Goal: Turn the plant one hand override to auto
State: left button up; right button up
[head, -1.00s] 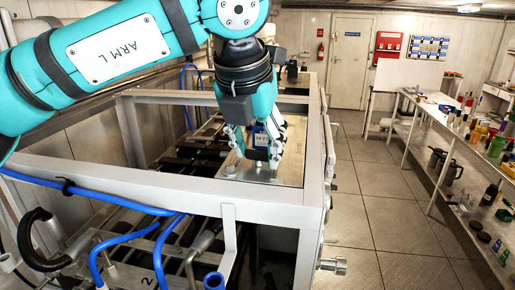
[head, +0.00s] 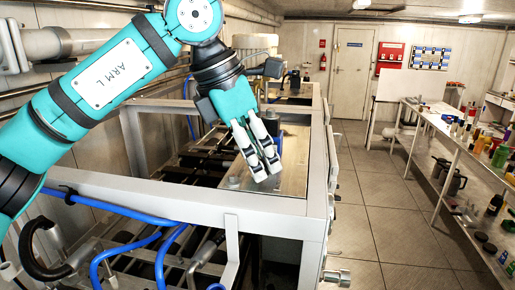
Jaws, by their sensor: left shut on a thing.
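My left gripper (head: 266,172) hangs over the beige plate (head: 292,178) on top of the grey frame, with its fingers pointing down and toward the right. The fingers are close together, shut on a small part at the plate. This looks to be the hand override, but the fingers hide it and I cannot read its position. A small grey stud (head: 233,182) stands on the plate just left of the fingertips. A blue piece (head: 273,126) shows partly behind the gripper. My right gripper is not in view.
The grey metal frame (head: 180,195) surrounds the plate and dark pipework. Blue hoses (head: 110,205) run along its near left side. At the right, a clear tiled floor (head: 385,205) separates it from a shelf bench (head: 455,140) with several bottles and pots.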

pick_arm(q)
jog(key=m+g+p, duration=0.1)
jog(key=m, duration=0.1)
jog(key=m+p, duration=0.1)
jog(key=m, duration=0.1)
jog(key=shift+w+r+m+g+p, duration=0.1)
jog(key=shift+w+m+g+p, duration=0.05)
jog(key=shift+m+g+p, duration=0.45)
jog(key=shift+m+p, duration=0.05)
jog(key=shift+m, duration=0.25)
jog(key=o, duration=1.2)
jog(key=shift+c, duration=0.2)
jog(key=shift+w, duration=0.1)
jog(key=v, duration=1.1)
jog(key=shift+a+r, duration=0.2)
jog(key=shift+r, duration=0.15)
jog(key=shift+w, duration=0.1)
